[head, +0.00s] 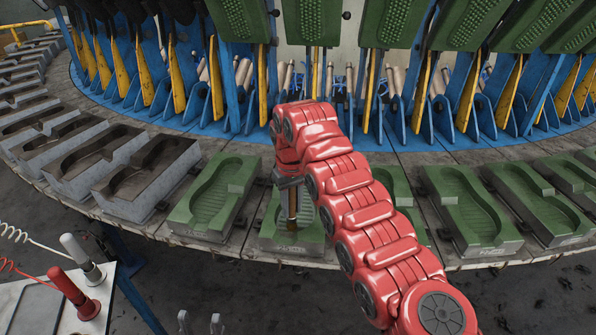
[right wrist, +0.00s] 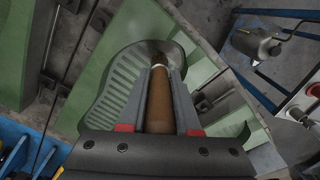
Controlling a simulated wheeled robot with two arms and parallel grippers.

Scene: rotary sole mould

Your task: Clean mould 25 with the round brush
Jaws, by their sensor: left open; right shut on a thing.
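Mould 25 (head: 291,241) is a green sole mould on the front of the rotary ring, partly hidden by my right arm. It also fills much of the right wrist view (right wrist: 125,30). My right gripper (head: 290,184) is shut on the round brush (head: 292,204), gripping its brown handle (right wrist: 158,105). The brush points down into the mould's cavity; its tip is at the rounded end in the right wrist view. I cannot tell whether the bristles touch the surface. My left gripper (head: 199,322) shows only as two grey fingertips, apart and empty, at the bottom edge.
Other green moulds (head: 213,200) (head: 470,210) stand on both sides, with dark grey moulds (head: 145,172) further left. Blue and yellow machine frames (head: 230,95) rise behind. A white table (head: 40,318) at lower left carries a red-handled tool (head: 75,293) and a white-handled tool (head: 80,255).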

